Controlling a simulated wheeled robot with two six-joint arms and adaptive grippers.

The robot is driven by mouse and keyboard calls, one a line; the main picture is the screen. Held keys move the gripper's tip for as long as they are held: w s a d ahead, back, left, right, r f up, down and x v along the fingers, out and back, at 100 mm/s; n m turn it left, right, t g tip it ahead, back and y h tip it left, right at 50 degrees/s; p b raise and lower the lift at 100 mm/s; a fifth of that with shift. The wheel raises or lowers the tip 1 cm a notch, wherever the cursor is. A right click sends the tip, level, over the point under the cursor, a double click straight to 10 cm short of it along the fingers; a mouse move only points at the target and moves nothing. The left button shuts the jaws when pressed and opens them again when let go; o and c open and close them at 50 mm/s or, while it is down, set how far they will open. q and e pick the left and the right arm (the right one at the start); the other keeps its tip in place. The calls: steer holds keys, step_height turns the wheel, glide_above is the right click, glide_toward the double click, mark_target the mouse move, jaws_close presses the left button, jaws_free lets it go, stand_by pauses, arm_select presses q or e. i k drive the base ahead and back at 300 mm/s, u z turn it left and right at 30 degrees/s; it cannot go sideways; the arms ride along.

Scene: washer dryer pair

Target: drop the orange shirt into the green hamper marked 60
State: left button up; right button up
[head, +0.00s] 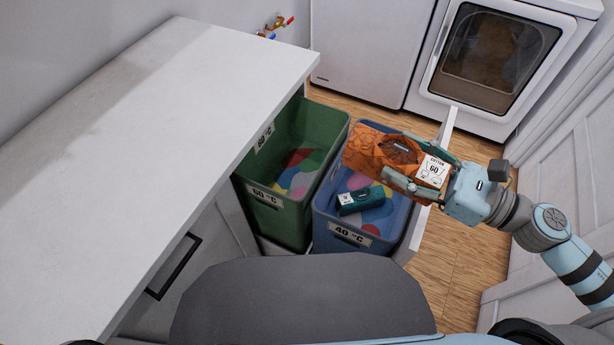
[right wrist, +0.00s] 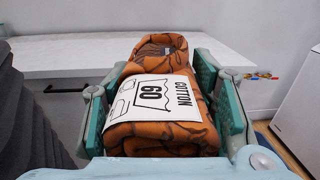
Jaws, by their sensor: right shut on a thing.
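The orange shirt (head: 372,150) is a folded bundle with a white care label reading "COTTON 60". My right gripper (head: 410,168) is shut on it and holds it above the blue hamper in the head view. In the right wrist view the shirt (right wrist: 165,135) sits between the two fingers of the right gripper (right wrist: 155,105). The green hamper (head: 270,219), marked "60 °C", stands just left of the blue one, with colored cloth at its bottom. The shirt is to the right of the green hamper's opening. My left gripper is not in view.
The blue hamper (head: 333,233), marked "40 °C", holds a dark teal folded garment (head: 361,199) and colored cloth. A white countertop (head: 130,120) overhangs the green hamper's left side. A dryer (head: 497,50) and a white appliance (head: 365,45) stand behind. Wooden floor lies to the right.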

mark_target(312, 170)
steer(key=u, duration=3.7)
steer(key=i, duration=0.5)
steer(key=u, duration=0.3)
